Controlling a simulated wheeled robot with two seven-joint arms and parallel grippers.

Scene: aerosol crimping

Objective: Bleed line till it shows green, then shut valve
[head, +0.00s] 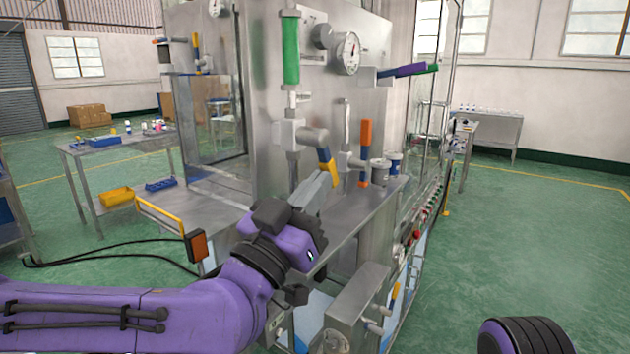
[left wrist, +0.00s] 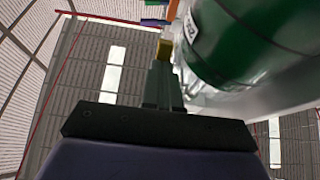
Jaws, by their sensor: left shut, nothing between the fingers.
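A sight tube (head: 291,48) on the steel machine is filled green. It shows large, with a label, in the left wrist view (left wrist: 225,40). Below it a valve handle (head: 327,163), blue and yellow, slants down to the right from its steel body. My left gripper (head: 328,182) is shut and empty, its fingertips close to the handle's yellow lower end. In the left wrist view that yellow end (left wrist: 165,47) is just beyond the shut fingers (left wrist: 163,80); I cannot tell whether they touch. My right gripper is out of view.
An upright orange and blue handle (head: 365,150) stands just right of the valve. A pressure gauge (head: 348,53) and a purple and green handle (head: 405,71) are higher on the panel. A steel shelf (head: 350,215) juts out beneath. Open green floor (head: 530,220) is at right.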

